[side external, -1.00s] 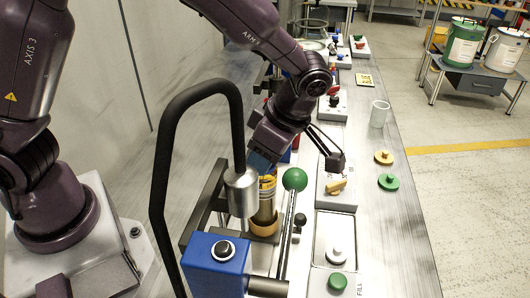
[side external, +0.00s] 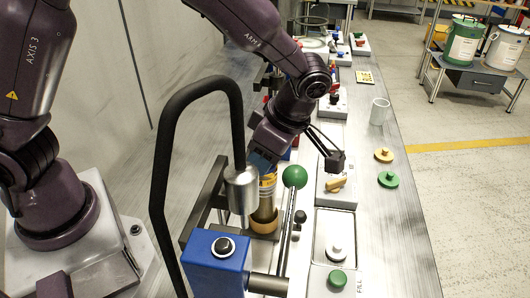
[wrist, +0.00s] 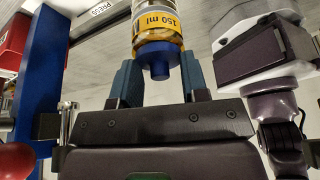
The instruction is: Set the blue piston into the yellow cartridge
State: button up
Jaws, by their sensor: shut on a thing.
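The yellow cartridge (side external: 268,190), a clear tube with a yellow 150 ml band, stands upright in an orange-yellow ring at the blue press. It also shows at the top of the wrist view (wrist: 157,22). The blue piston (wrist: 160,69) is at the cartridge's near end, in line with it, its narrow stub toward my palm. I cannot tell how deep it sits. My gripper (wrist: 158,62) is shut on the blue piston, its two fingers on either side at the cartridge mouth. In the side view, my gripper (side external: 262,163) covers the cartridge's top and hides the piston.
The blue press block (side external: 216,262), a steel cylinder (side external: 241,190) and a black curved hose stand close left. A green-ball lever (side external: 295,177) stands close right. Yellow (side external: 384,155) and green (side external: 389,179) pistons and a clear tube (side external: 379,111) stand on the right of the bench.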

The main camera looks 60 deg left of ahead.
jog(key=shift+f, duration=0.15)
jog(key=o, duration=1.3)
jog(key=shift+r, duration=0.2)
jog(key=shift+r, duration=3.4)
